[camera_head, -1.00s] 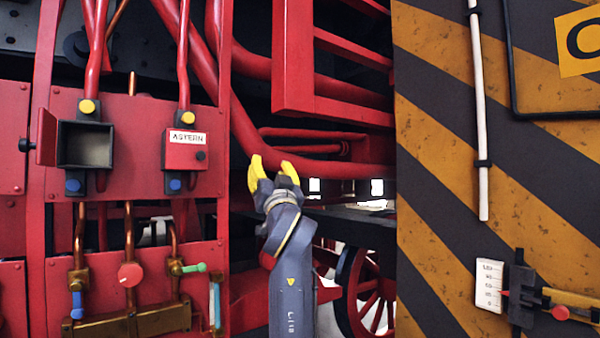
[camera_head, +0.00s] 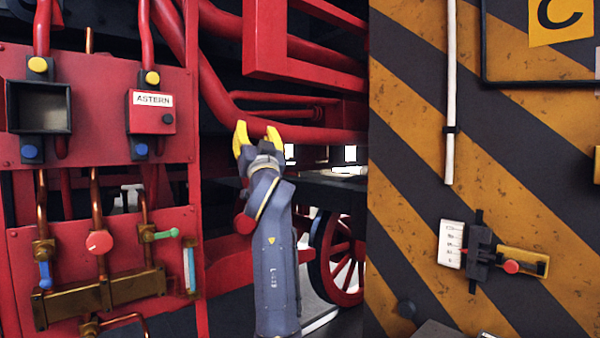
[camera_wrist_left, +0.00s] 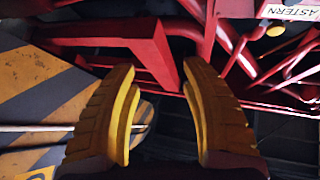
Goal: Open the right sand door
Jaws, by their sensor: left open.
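The right sand box is a red box with a shut red door (camera_head: 150,118) labelled ASTERN, with a small dark knob, in the head view at left. Its white ASTERN label (camera_wrist_left: 291,12) also shows at the top right of the left wrist view. The left sand box (camera_head: 40,108) beside it stands open, its inside grey and empty-looking. My left gripper (camera_head: 257,142) has yellow fingers spread apart and empty. It is to the right of the ASTERN box, apart from it, in front of the red pipes. In the left wrist view (camera_wrist_left: 158,75) nothing lies between the fingers. My right gripper is not in view.
Brass valves (camera_head: 105,290) with coloured handles sit below the boxes. A curved red pipe (camera_head: 330,135) and a red frame (camera_head: 263,60) are near my left gripper. A yellow-black striped panel (camera_head: 440,240) with a white scale (camera_head: 451,244) and a white rod (camera_head: 450,90) fills the right.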

